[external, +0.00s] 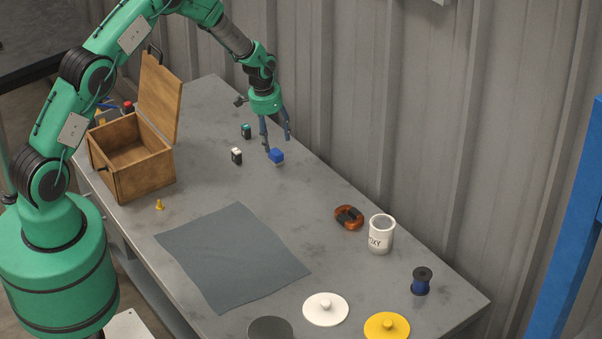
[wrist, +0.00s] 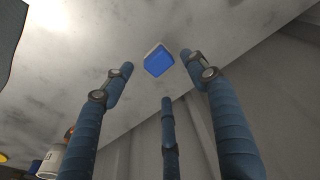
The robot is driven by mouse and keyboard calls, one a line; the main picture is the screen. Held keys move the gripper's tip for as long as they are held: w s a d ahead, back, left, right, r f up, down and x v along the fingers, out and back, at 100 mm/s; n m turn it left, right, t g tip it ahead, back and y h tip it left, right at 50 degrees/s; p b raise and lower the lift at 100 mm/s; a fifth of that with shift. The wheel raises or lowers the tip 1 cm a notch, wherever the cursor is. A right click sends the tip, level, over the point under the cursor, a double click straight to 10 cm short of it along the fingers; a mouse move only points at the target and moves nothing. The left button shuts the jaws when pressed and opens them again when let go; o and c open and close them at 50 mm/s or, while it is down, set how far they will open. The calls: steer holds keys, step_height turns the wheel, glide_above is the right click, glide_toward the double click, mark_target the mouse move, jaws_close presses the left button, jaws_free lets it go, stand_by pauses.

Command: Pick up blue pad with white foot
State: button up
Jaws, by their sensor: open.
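The blue pad (external: 277,156) is a small blue block on the grey table toward the back wall. In the wrist view the blue pad (wrist: 158,61) shows a blue face with a pale white rim along its upper edge, the likely white foot. My gripper (external: 273,143) is just above and beside it, fingers pointing down. In the wrist view my gripper (wrist: 158,75) has its blue fingers spread, with the pad in the gap beyond the tips. The gripper is open and empty. I cannot tell whether a finger touches the pad.
A black block with a white top (external: 237,156) and a dark block with a teal top (external: 246,131) stand close to the left. The open wooden box (external: 147,185), grey mat (external: 232,257), white epoxy pot (external: 381,236) and orange coil (external: 349,217) stand farther off. The corrugated wall (external: 400,110) is close behind.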

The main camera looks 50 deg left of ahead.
mark_target(276, 152)
steer(key=shift+w+f, duration=0.2)
steer(key=shift+f, duration=0.8)
steer(key=shift+w+f+b, duration=0.15)
steer(key=shift+f+b, duration=0.1)
steer(key=shift+f, duration=1.05)
steer(key=shift+w+f+b, duration=0.15)
steer(key=shift+f+b, duration=0.05)
steer(key=shift+f, duration=1.1)
steer(key=shift+c, duration=0.5)
steer(key=c, duration=1.2)
